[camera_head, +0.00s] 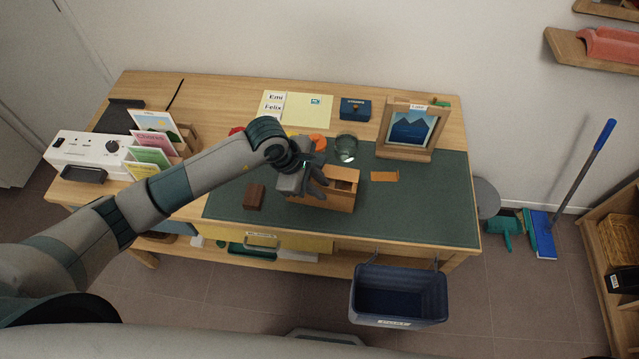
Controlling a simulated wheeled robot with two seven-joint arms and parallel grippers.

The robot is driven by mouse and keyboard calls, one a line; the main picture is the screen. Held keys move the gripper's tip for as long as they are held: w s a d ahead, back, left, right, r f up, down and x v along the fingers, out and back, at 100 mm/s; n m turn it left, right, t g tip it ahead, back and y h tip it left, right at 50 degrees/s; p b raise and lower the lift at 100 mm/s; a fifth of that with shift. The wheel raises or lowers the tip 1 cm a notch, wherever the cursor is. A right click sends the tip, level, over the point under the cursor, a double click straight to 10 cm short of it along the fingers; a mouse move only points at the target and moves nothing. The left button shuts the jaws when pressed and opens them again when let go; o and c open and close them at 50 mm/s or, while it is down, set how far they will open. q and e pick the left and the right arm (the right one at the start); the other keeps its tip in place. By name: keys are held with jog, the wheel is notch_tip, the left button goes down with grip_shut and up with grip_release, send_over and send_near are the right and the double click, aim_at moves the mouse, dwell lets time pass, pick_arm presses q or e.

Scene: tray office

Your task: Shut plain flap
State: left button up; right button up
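A small wooden box (340,201) stands on the dark green desk mat. Its top has an open compartment at the right, with a wooden piece at its edge. I cannot tell which part is the plain flap; my gripper covers the left part of the box. My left gripper (321,188) is over the box's left side, its dark fingers apart with nothing seen between them. I cannot tell whether they touch the box. My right gripper is not in view.
A dark brown block (254,196) lies left of the box, and a flat orange-brown piece (385,176) lies right of it. A glass (346,148) stands behind. A framed picture (409,130) stands back right. A blue bin (398,294) hangs at the front. The mat's right is clear.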

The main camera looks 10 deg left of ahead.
pick_arm(q)
grip_shut()
jog(key=shift+w, duration=0.1)
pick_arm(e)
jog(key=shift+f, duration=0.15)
